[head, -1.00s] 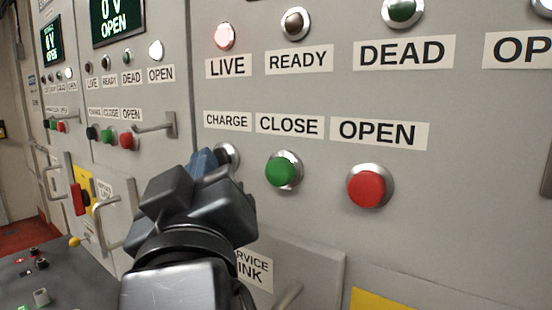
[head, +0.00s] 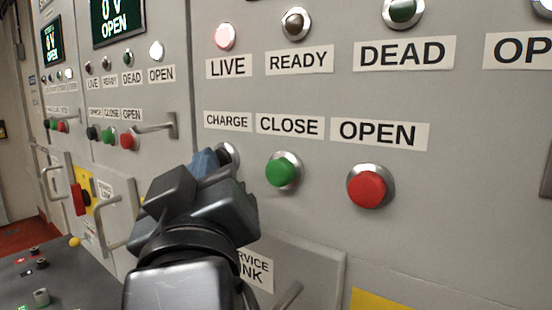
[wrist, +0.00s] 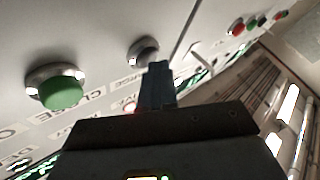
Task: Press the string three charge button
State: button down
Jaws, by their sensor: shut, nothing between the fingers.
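The nearest panel has a row of buttons under the labels CHARGE, CLOSE and OPEN. The charge button (head: 232,155) sits in a silver ring under the CHARGE label (head: 228,121), mostly hidden behind my gripper in the head view. In the wrist view the charge button (wrist: 143,48) is a dark cap in a silver ring, just beyond my fingertips. My gripper (head: 205,162) is shut and empty, its bluish fingertips at the left edge of the button's ring. The wrist view shows the shut fingers (wrist: 156,80) close to the button; I cannot tell whether they touch it.
The green close button (head: 282,170) and red open button (head: 368,187) are right of the charge button. The LIVE lamp (head: 226,37) glows pinkish above. A door handle (head: 118,222) and similar panels stand to the left. A dark console (head: 60,280) is at lower left.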

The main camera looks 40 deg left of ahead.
jog(key=shift+w+r, duration=0.1)
jog(key=shift+w, duration=0.3)
jog(key=shift+s+d, duration=0.15)
dwell(0.4)
jog(key=shift+f, duration=0.2)
jog(key=s, duration=0.6)
jog(key=shift+s+d, duration=0.15)
jog(key=shift+d, duration=0.1)
jog(key=shift+r, duration=0.1)
dwell(0.4)
